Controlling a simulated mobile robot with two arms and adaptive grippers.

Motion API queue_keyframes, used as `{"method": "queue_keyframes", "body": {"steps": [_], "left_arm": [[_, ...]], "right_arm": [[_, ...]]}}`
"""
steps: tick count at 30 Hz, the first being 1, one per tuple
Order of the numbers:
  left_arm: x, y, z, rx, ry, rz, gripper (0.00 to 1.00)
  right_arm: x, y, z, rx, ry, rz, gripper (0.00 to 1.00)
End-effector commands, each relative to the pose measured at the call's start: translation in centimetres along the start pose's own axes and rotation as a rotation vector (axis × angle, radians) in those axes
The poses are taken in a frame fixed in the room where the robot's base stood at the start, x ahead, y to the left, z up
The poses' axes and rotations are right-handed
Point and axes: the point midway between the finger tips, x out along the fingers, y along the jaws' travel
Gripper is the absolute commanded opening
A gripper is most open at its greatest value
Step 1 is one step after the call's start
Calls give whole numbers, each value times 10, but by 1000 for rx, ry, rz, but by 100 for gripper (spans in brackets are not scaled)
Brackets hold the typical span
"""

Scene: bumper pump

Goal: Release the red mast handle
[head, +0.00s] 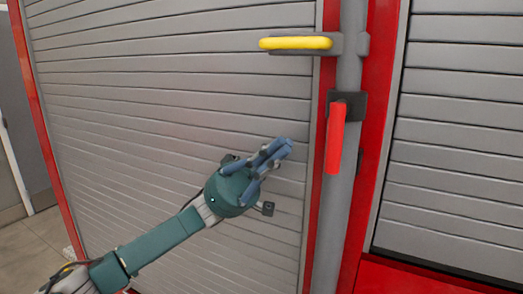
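The red mast handle (335,138) hangs down from a dark bracket (358,104) on the grey vertical mast (338,205). It is close to upright, tilted slightly, with its lower end free. My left gripper (281,150) is to the left of the handle, in front of the grey shutter, with a clear gap between its fingertips and the handle. Its fingers point up and right; they are seen at an angle, and I cannot tell how far apart they are. Nothing shows between them. My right gripper is not in view.
A yellow handle (295,43) sticks out to the left from the mast above the red one. Slatted grey shutters (170,80) stand behind on both sides, with red frame posts (376,110) by the mast. A red ledge (420,279) is at lower right. Floor (30,248) shows at lower left.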

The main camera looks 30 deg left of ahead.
Motion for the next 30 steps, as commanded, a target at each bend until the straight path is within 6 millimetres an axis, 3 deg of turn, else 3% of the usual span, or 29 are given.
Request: {"method": "queue_keyframes", "body": {"steps": [1, 3, 12, 24, 30], "left_arm": [[16, 1, -4, -1, 0, 3, 0], [26, 0, 0, -4, 0, 1, 0], [44, 0, 26, 0, -1, -1, 0], [44, 0, 30, 1, -1, -1, 0], [46, -3, 50, 1, 1, 2, 0]], "right_arm": [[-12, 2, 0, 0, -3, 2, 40], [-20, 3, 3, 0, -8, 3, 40], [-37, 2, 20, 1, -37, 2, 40], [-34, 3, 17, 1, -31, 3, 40], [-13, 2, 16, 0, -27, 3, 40]]}}
